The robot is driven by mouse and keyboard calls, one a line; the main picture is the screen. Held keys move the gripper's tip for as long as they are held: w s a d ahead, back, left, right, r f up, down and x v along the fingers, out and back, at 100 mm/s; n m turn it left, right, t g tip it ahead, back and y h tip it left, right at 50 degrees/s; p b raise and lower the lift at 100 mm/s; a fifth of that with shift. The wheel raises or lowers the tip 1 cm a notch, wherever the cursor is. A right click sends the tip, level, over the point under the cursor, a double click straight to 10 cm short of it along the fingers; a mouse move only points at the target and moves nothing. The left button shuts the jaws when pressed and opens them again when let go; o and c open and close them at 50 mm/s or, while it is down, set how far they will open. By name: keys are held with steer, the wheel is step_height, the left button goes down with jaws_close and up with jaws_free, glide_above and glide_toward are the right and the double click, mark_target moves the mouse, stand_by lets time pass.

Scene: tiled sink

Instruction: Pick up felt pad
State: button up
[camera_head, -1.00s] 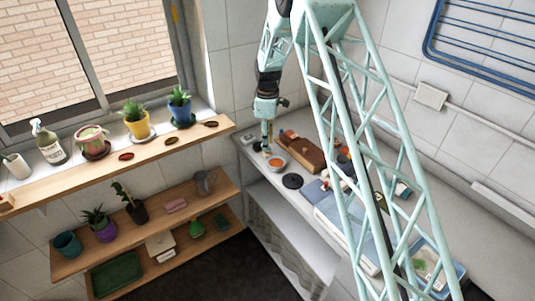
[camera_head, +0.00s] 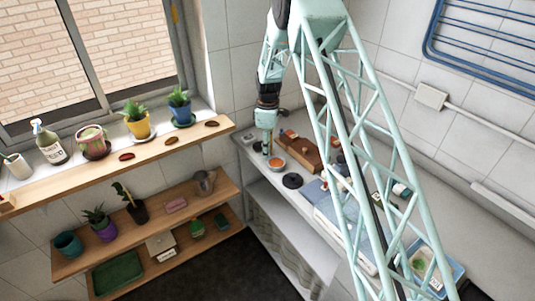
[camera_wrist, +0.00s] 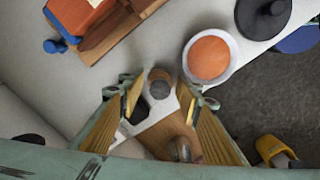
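My gripper (camera_wrist: 159,96) is open in the wrist view, its two yellow-lined fingers spread apart. A small round piece with a grey-brown top (camera_wrist: 160,88) shows between the fingertips, over the pale counter. It may be the felt pad, but I cannot tell for sure. I cannot tell whether the fingers touch it. A brown, wood-like shape with a greyish end lies lower between the fingers, partly hidden. In the head view my gripper (camera_head: 266,148) points down at the far end of the counter, and the small piece is not clear there.
A white dish with an orange top (camera_wrist: 208,57) stands right of the fingers. A black disc with a knob (camera_wrist: 262,15) is beyond it. A wooden box (camera_head: 303,152) and blue cloth (camera_head: 318,192) lie along the counter (camera_head: 278,184). Wall shelves with plants stand left.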

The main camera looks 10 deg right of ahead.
steer(key=shift+c, duration=0.7)
steer(key=c, duration=0.5)
steer(key=shift+o, duration=0.2)
steer(key=shift+r, duration=0.15)
steer(key=shift+r, duration=1.5)
steer(key=shift+s+r, duration=0.1)
steer(key=shift+r, duration=0.05)
steer(key=s, duration=0.5)
steer(key=s+r+b, duration=0.1)
steer(key=s, duration=0.4)
steer(key=s+b, duration=0.1)
steer(key=s, duration=0.4)
steer(key=shift+s+r, duration=0.2)
steer(key=shift+s, duration=0.2)
steer(key=shift+o, duration=0.3)
